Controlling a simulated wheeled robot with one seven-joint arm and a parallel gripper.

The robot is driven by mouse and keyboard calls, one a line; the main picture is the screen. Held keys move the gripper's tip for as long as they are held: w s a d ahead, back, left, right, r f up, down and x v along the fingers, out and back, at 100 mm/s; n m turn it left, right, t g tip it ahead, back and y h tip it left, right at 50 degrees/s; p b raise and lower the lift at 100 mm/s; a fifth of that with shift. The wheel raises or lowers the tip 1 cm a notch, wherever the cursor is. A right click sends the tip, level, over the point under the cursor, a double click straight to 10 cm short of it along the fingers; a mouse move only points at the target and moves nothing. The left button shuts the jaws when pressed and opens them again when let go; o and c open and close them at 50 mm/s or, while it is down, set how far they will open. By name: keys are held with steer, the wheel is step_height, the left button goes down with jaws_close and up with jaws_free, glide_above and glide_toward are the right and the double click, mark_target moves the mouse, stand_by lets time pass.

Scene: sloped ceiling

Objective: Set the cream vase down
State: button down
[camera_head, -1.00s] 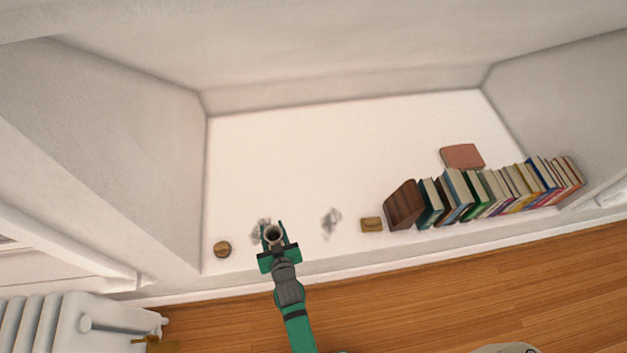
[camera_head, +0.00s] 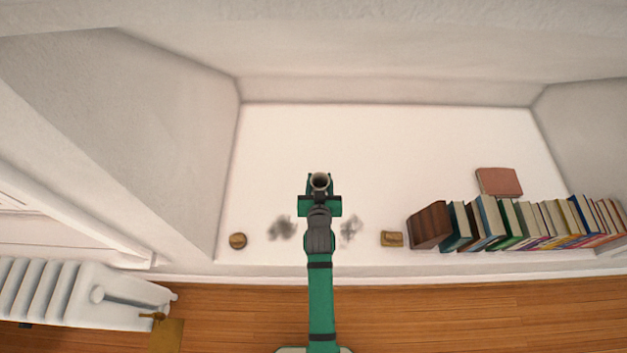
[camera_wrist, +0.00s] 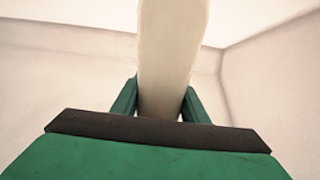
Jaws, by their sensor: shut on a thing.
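My gripper is over the white surface of the recess (camera_head: 390,150). The vase's base is hidden, so I cannot tell whether it touches the surface.
A row of books (camera_head: 530,222) with a brown wooden block-like end (camera_head: 430,225) stands at the right. A reddish book (camera_head: 499,182) lies behind it. Small brown objects sit near the front edge, one left (camera_head: 237,241) and one right (camera_head: 392,239). The back middle is clear.

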steer(key=w+a+f, duration=0.1)
steer(key=w+f, duration=1.1)
steer(key=shift+w, duration=0.25)
steer(key=shift+a+f, duration=0.15)
steer(key=shift+a, duration=0.05)
steer(key=c, duration=1)
jaws_free()
steer(key=shift+f, duration=0.15)
steer(key=shift+c, duration=0.2)
